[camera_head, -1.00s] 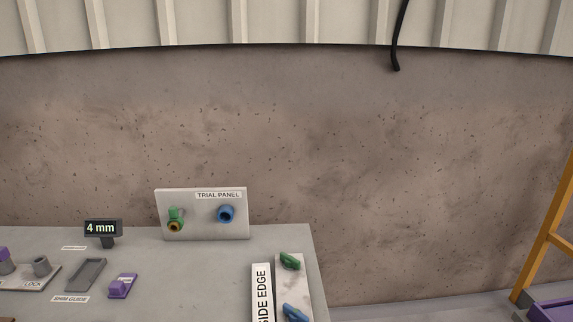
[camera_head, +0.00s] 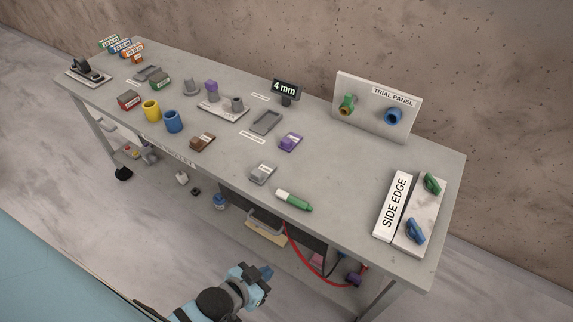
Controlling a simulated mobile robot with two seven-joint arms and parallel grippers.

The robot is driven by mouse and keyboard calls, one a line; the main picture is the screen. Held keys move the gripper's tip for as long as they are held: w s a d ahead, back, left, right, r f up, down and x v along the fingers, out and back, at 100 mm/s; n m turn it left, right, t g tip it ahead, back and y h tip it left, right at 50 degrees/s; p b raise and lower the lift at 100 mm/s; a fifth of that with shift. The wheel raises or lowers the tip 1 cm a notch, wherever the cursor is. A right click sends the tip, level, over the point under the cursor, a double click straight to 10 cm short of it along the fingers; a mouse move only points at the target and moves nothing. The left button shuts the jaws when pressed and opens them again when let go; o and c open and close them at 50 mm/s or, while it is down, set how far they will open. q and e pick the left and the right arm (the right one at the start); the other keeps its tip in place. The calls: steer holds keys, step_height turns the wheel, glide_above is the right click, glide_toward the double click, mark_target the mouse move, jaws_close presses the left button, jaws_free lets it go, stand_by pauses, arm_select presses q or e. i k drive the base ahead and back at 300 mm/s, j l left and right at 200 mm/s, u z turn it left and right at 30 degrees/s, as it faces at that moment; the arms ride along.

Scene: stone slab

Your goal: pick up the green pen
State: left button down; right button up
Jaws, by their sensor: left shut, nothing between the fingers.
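The green pen (camera_head: 295,200) is a marker with a green body and a white end. It lies flat on the grey table (camera_head: 340,185) close to the front edge, right of a small grey block. My left gripper (camera_head: 262,277) is low in the picture, in front of the table and apart from the pen. It is shut and empty. My right gripper is out of view.
A grey block (camera_head: 263,173) and a purple block (camera_head: 291,142) lie near the pen. A SIDE EDGE sign (camera_head: 393,207) and a plate with green and blue pieces stand right. A trial panel (camera_head: 376,106) stands behind. Table surface right of the pen is clear.

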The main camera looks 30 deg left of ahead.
mark_target(284, 195)
steer(key=u, duration=0.75)
